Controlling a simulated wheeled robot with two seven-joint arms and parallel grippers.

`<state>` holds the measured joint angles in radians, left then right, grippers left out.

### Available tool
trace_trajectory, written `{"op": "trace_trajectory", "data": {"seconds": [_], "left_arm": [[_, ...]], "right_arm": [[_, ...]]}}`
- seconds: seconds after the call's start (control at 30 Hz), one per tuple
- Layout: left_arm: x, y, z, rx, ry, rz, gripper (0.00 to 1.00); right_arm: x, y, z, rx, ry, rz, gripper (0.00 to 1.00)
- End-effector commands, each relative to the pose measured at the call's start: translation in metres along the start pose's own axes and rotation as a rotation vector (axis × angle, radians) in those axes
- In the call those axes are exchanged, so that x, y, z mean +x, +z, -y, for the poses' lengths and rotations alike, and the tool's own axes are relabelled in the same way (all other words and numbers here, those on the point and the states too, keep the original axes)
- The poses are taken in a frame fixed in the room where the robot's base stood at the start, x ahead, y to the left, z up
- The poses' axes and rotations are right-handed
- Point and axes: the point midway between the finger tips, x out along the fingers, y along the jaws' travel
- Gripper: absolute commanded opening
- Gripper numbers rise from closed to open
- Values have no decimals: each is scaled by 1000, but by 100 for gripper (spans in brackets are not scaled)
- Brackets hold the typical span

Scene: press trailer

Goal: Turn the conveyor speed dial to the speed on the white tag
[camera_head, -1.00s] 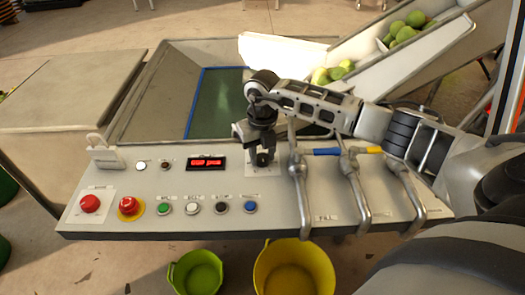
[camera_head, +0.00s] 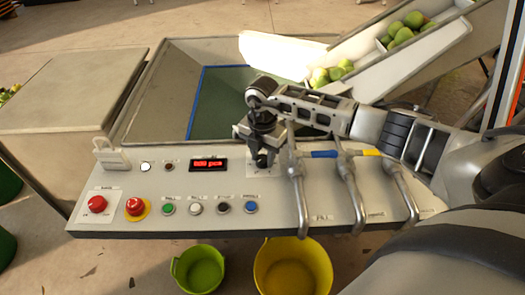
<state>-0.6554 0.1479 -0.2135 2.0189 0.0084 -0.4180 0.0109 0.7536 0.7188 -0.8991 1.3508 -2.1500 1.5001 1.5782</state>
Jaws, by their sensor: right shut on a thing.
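The conveyor speed dial (camera_head: 262,160) is a dark knob on a light plate at the back of the grey control panel (camera_head: 130,222). My right gripper (camera_head: 262,150) points down from above and is shut on the dial, hiding most of it. A red lit display (camera_head: 209,164) sits just left of the dial; its text is too small to read surely. A white tag (camera_head: 110,155) stands at the panel's back left; I cannot read any number on it. My left gripper is not in view.
Pipe levers with blue (camera_head: 323,154) and yellow (camera_head: 371,153) handles stand right of the dial. Red (camera_head: 97,204), green (camera_head: 168,208) and blue (camera_head: 251,208) buttons line the front. A chute with green fruit (camera_head: 408,27) rises behind. Green (camera_head: 198,270) and yellow (camera_head: 293,268) buckets stand below.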

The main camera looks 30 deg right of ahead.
Motion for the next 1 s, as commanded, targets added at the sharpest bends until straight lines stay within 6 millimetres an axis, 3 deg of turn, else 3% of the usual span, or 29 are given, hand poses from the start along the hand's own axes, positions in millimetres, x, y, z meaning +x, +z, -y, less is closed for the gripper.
{"op": "trace_trajectory", "data": {"seconds": [0.6, 1.0], "left_arm": [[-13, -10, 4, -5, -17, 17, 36], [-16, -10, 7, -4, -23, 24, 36]], "right_arm": [[-3, 1, -1, 545, 2, 2, 11], [-2, 1, -1, 721, 3, 2, 11]]}}
